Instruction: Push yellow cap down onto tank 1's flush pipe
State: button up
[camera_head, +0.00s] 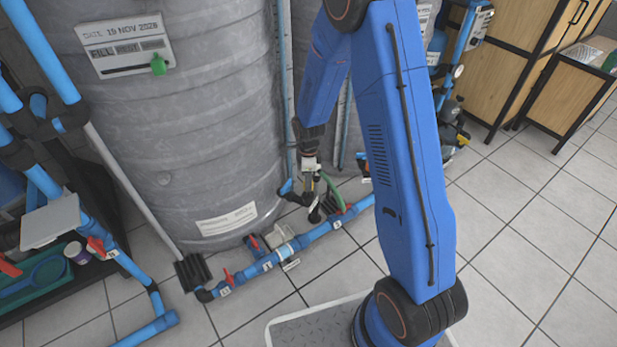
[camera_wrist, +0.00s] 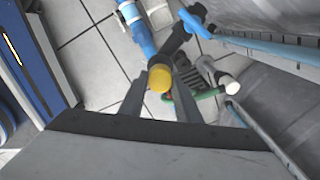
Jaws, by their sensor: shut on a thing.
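The yellow cap (camera_wrist: 160,78) shows in the wrist view between the two fingers of my gripper (camera_wrist: 160,96), which is shut on it. A black pipe fitting (camera_wrist: 171,52) lies directly behind the cap; I cannot tell whether the cap sits on it or how far down. In the head view my gripper (camera_head: 314,195) points down beside the blue pipe run, low between the grey tanks. The cap cannot be made out there. A large grey ribbed tank (camera_head: 180,110) stands to the left of my gripper; its number is not readable.
A blue pipe (camera_head: 318,233) with red-handled valves (camera_head: 336,197) runs along the floor in front of the tank. A green hose (camera_head: 331,190) curves close beside my gripper. Blue pipes (camera_head: 45,185) stand at the left. Tiled floor (camera_head: 520,220) is clear at the right.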

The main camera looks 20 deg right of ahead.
jog(key=shift+f, duration=1.4)
jog(key=shift+f, duration=0.4)
dwell(1.0)
jog(key=o, duration=1.1)
notch_tip(320, 180, up, 17)
jog(key=shift+r, duration=0.2)
